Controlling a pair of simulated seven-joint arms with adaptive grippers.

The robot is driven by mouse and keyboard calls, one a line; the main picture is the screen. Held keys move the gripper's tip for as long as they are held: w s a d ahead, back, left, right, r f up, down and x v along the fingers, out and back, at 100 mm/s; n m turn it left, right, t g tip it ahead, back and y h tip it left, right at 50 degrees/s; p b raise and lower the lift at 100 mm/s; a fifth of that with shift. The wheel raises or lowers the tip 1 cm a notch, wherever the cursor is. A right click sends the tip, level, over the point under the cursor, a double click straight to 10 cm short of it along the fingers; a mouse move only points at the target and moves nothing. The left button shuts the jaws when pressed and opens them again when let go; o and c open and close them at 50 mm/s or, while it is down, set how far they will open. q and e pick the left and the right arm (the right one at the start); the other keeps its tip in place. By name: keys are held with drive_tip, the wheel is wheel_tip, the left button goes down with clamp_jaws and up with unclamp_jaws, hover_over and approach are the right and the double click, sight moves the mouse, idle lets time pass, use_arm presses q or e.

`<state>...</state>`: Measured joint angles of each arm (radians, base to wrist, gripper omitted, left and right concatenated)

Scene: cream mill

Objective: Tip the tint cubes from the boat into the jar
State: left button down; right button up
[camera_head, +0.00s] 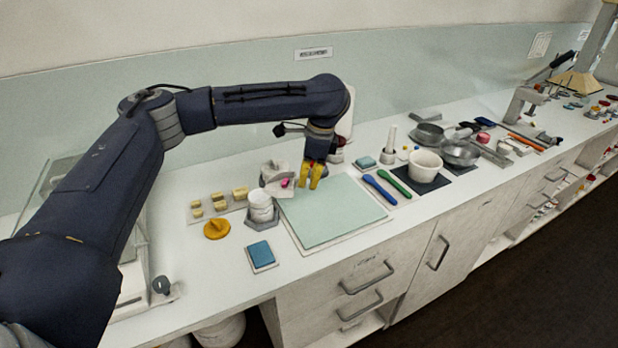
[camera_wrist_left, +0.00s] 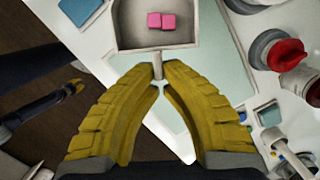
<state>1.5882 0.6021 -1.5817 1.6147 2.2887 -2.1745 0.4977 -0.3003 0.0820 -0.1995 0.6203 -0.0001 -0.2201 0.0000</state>
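My left gripper (camera_head: 311,178) has yellow fingers and is above the back of the pale green mat. In the left wrist view its fingertips (camera_wrist_left: 158,84) are closed on the short handle of the boat (camera_wrist_left: 126,38), a light grey open scoop. Two pink tint cubes (camera_wrist_left: 161,21) lie inside the boat, side by side. In the head view the boat (camera_head: 271,176) is left of the fingers, with pink showing at its edge. The white jar (camera_head: 261,206) stands upright in a grey hexagonal holder, just below the boat in the picture. Its inside is not clear. A dark arm with a small yellowish tip (camera_wrist_left: 75,87) shows in the left wrist view, probably my right one.
The green mat (camera_head: 335,212) is bare. An orange knobbed lid (camera_head: 216,229) and a blue pad (camera_head: 261,251) lie near the jar. Yellow blocks (camera_head: 220,197) sit on a tray at left.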

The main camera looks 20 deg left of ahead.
sight(299, 177)
use_arm(q)
drive_tip(key=shift+a+f+h, duration=0.15)
drive_tip(key=shift+h, duration=0.25)
drive_tip(key=shift+s+a+r+t+h, duration=0.15)
drive_tip(key=shift+a+r+t+h, duration=0.25)
drive_tip(key=shift+r+h, duration=0.45)
drive_tip(key=shift+s+a+r+t+h, duration=0.2)
drive_tip(key=shift+a+r+h, duration=0.4)
drive_tip(key=shift+h, duration=0.45)
drive_tip(key=shift+s+a+r+t+h, duration=0.2)
drive_tip(key=shift+a+r+h, duration=0.4)
drive_tip(key=shift+h, duration=0.2)
drive_tip(key=shift+s+a+r+t+h, duration=0.1)
drive_tip(key=shift+a+r+t+h, duration=0.1)
drive_tip(key=shift+a+r+h, duration=0.5)
drive_tip(key=shift+s+a+r+t+h, duration=0.15)
drive_tip(key=shift+a+r+h, duration=0.1)
drive_tip(key=shift+a+h, duration=0.25)
drive_tip(key=shift+s+a+r+t+h, duration=0.1)
drive_tip(key=shift+a+r+t+h, duration=0.15)
drive_tip(key=shift+h, duration=0.45)
drive_tip(key=shift+a, duration=0.1)
drive_tip(key=shift+r, duration=1.5)
